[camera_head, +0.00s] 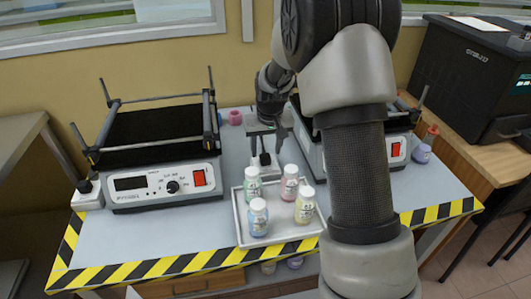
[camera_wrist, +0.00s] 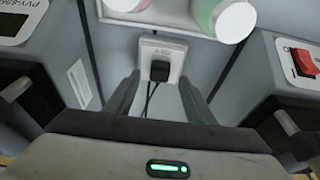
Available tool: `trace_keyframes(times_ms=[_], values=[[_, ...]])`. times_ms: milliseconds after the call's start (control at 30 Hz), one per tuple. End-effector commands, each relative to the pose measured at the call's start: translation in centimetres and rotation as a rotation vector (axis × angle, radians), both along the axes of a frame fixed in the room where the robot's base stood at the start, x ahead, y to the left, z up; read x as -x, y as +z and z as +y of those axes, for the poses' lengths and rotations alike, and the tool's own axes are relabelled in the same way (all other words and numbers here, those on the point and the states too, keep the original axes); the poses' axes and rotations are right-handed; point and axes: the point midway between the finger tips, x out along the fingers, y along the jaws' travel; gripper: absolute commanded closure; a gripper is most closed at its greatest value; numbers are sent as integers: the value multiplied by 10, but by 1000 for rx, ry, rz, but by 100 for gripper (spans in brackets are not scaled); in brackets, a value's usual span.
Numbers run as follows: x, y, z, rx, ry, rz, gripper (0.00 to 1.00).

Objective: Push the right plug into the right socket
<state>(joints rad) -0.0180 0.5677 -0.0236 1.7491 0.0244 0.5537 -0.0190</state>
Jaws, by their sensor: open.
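The right socket is a white box (camera_wrist: 162,48) between the two shaker machines, also seen in the head view (camera_head: 256,162). The right plug (camera_wrist: 159,71) is black and sits at the socket's face, with dark cables running from it toward my gripper. I cannot tell how deep the plug is in the socket. My gripper (camera_wrist: 159,80) is open, with one finger on each side of the plug and cables, apart from them. In the head view my gripper (camera_head: 268,132) points down above the socket area, partly hiding it.
A white tray (camera_head: 238,214) with several capped bottles stands just in front of the socket. The left shaker (camera_head: 160,185) and right shaker (camera_head: 394,152) flank it. Another white socket with a black plug (camera_head: 84,186) is at the far left. Striped tape marks the table's front edge.

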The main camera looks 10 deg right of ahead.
Motion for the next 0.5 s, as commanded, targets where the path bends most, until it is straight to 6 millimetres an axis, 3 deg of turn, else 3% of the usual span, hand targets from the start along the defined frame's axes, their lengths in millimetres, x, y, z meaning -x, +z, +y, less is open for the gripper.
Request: trace_keyframes(times_ms=[33,200,500], values=[[3,18,0,0,0,-6,51],[14,59,0,0,0,-5,51],[31,113,0,0,0,-3,51]])
